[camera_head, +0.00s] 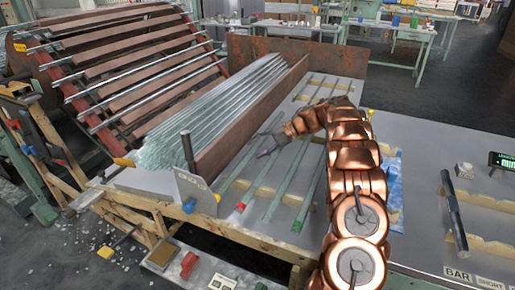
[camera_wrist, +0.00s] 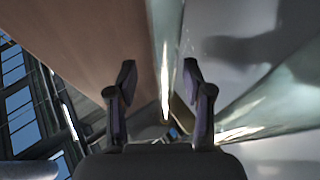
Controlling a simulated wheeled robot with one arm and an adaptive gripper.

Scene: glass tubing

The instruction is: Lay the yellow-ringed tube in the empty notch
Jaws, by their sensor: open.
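My gripper (camera_head: 266,151) hangs over the table beside the brown board, above the loose glass tubes. It is open. In the wrist view, a clear glass tube (camera_wrist: 165,45) runs down between the two spread fingers of my gripper (camera_wrist: 160,85), with a pale yellowish glint low on it; I cannot tell whether they touch. Several tubes lie apart on pale wooden strips, including a red-ended tube (camera_head: 242,204) and a green-ended tube (camera_head: 304,211). No yellow ring can be made out clearly on any tube. The empty notch cannot be told apart.
A brown board (camera_head: 240,127) stands upright between a dense pile of glass tubes (camera_head: 215,107) and the loose tubes. A large slatted rack (camera_head: 128,55) stands at upper left. The grey tabletop (camera_head: 432,165) has free room.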

